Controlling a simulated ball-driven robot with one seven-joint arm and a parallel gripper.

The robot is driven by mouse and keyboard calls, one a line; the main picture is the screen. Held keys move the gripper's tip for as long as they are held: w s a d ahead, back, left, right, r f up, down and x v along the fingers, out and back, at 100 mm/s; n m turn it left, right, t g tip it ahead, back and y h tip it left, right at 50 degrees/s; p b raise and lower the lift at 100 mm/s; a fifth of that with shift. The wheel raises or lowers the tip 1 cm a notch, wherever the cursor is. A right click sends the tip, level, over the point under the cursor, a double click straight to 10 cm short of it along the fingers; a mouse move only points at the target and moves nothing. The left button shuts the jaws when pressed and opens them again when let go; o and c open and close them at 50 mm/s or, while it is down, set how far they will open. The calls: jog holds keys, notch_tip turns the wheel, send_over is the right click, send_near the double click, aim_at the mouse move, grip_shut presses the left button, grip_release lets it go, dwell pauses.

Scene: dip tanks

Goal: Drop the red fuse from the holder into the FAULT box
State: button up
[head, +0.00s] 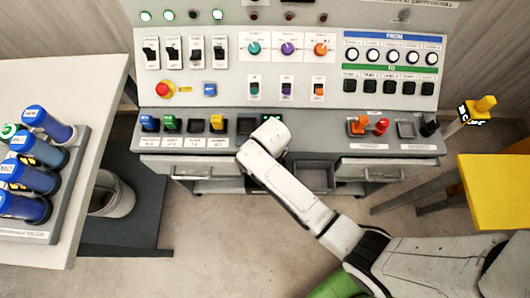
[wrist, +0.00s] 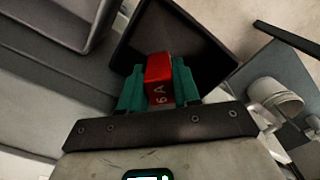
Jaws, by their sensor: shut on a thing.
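My gripper (wrist: 159,85) is shut on the red fuse (wrist: 158,70), which is marked "6 A" and sits between the teal fingertips. Beyond the fuse in the wrist view is a dark open box (wrist: 150,32); the fuse overlaps its opening in the picture, and its depth below is unclear. No label reading FAULT is legible. In the head view my arm's end covers the gripper and fuse, over the console's front ledge. A row of coloured pieces (head: 217,123) stands in the holder to the left of the arm.
The console (head: 340,142) has drawers and a grey bin (head: 313,178) below it. To the right stand orange and red handles (head: 381,126) and a yellow stool (head: 495,190). A left table (head: 60,85) holds blue cylinders.

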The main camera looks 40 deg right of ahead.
jog(key=shift+f, duration=0.25)
jog(key=o, duration=1.1)
notch_tip(320, 180, up, 11)
jog(key=shift+a+f, duration=0.1)
dwell(0.3)
jog(key=s+d+m, duration=0.1)
jog(key=s+d, duration=0.1)
jog(key=s, duration=0.3)
jog(key=s+d+r, duration=0.1)
jog(key=s+d, duration=0.2)
jog(key=s, duration=0.3)
jog(key=s+d+m+t+b, duration=0.1)
jog(key=s+d, duration=0.2)
jog(key=s, duration=0.2)
jog(key=shift+s+r+m, duration=0.15)
jog(key=shift+r+m, duration=0.15)
